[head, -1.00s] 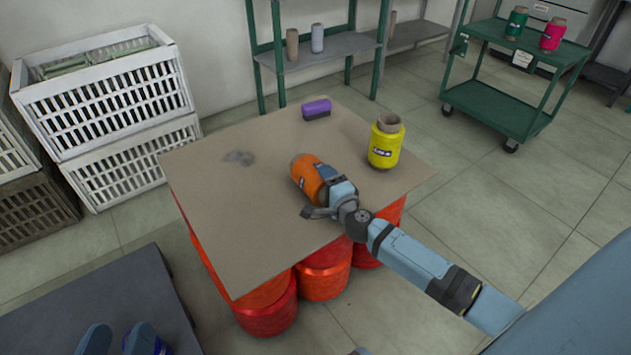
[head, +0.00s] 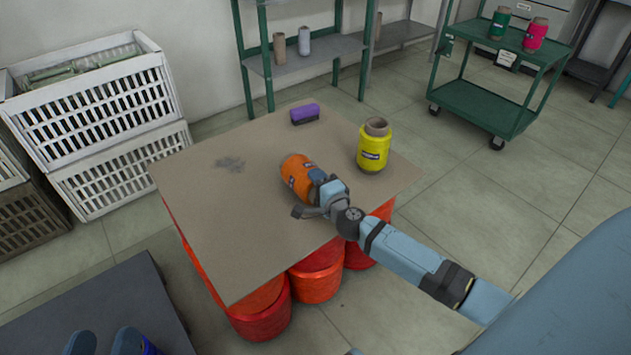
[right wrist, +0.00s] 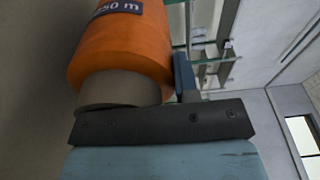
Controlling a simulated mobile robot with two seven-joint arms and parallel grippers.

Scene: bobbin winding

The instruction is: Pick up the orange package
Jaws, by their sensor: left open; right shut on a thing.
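The orange package is an orange thread spool (head: 297,174) with a dark label, above or on the near middle of the brown board. My right gripper (head: 318,190) is shut on its near end. I cannot tell whether the spool touches the board. In the right wrist view the orange spool (right wrist: 130,45) shows its grey core end and part of its label, close against the gripper. My left gripper (head: 105,342) is open at the bottom left edge, mostly cut off by the frame.
The board (head: 225,215) rests on red drums (head: 262,318). A yellow spool (head: 373,152) stands right of the orange one. A purple object (head: 305,114) lies at the far edge. White crates (head: 100,110), a green shelf (head: 310,65) and a green cart (head: 485,108) stand around.

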